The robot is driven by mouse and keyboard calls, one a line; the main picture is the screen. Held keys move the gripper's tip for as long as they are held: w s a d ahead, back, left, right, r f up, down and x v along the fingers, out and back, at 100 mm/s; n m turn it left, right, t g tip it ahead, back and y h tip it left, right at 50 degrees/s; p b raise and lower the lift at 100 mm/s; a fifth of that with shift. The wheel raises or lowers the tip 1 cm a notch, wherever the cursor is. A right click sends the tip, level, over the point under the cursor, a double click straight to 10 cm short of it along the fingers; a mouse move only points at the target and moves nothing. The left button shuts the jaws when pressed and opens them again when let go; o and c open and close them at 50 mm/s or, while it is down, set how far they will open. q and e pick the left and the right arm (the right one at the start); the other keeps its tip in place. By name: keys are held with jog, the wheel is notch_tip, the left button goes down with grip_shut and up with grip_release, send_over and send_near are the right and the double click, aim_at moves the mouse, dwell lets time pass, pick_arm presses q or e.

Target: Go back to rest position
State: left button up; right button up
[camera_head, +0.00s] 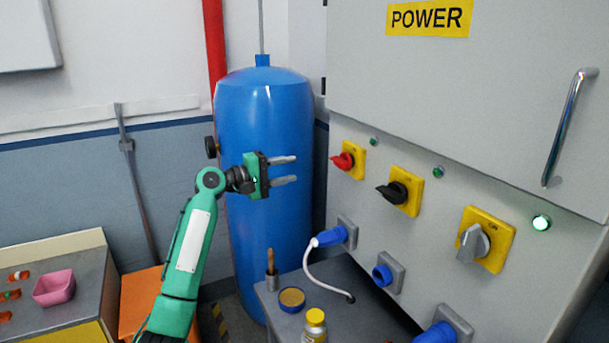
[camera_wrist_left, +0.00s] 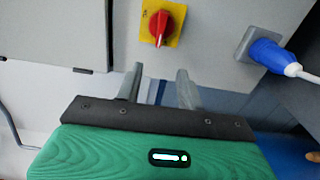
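My left gripper (camera_head: 296,170) is raised in front of the blue tank, with its two fingers pointing right toward the power cabinet. The fingers are apart with nothing between them. In the left wrist view the same gripper (camera_wrist_left: 160,85) shows both fingers apart and empty, below the red switch (camera_wrist_left: 163,22) on its yellow plate. The red switch (camera_head: 343,161) stands a little right of the fingertips in the head view, not touched. My right gripper is in neither view.
The cabinet (camera_head: 480,100) fills the right side, with a black switch (camera_head: 392,192), a grey switch (camera_head: 472,243) and blue plugs (camera_head: 331,236). A blue tank (camera_head: 265,110) stands behind my arm. A grey table (camera_head: 360,312) holds a yellow-capped jar (camera_head: 315,325). A pink bowl (camera_head: 54,288) sits at left.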

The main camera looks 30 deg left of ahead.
pick_arm(q)
jog(key=shift+v, duration=0.85)
